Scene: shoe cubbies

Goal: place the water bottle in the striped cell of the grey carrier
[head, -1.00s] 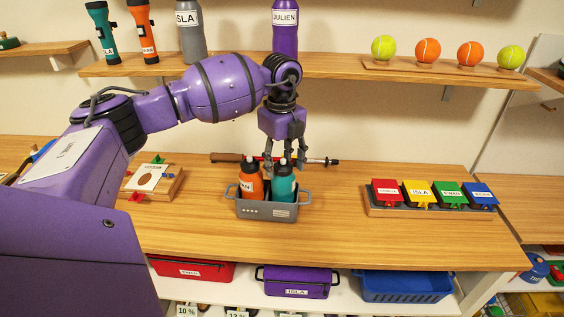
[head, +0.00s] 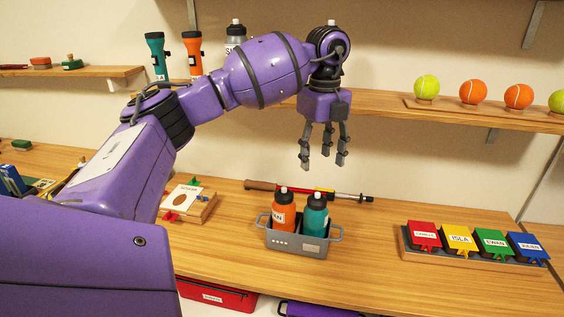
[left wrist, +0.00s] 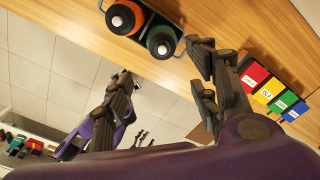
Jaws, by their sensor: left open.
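The grey carrier (head: 286,243) stands on the wooden table with an orange bottle (head: 284,215) in its left part and a teal bottle (head: 315,218) in its right part. Both bottles stand upright. No stripes can be made out on the carrier's cells. My left gripper (head: 324,160) is open and empty, fingers pointing down, above and apart from the teal bottle. In the left wrist view, the orange bottle (left wrist: 122,17) and teal bottle (left wrist: 161,41) show beyond the open fingers.
A grey bottle (head: 236,34) and flashlights (head: 155,57) stand on the upper shelf. Another bottle there is mostly hidden behind my wrist. A red and black rod-like tool (head: 310,192) lies behind the carrier. Coloured boxes (head: 460,239) stand to the right, with bare table between.

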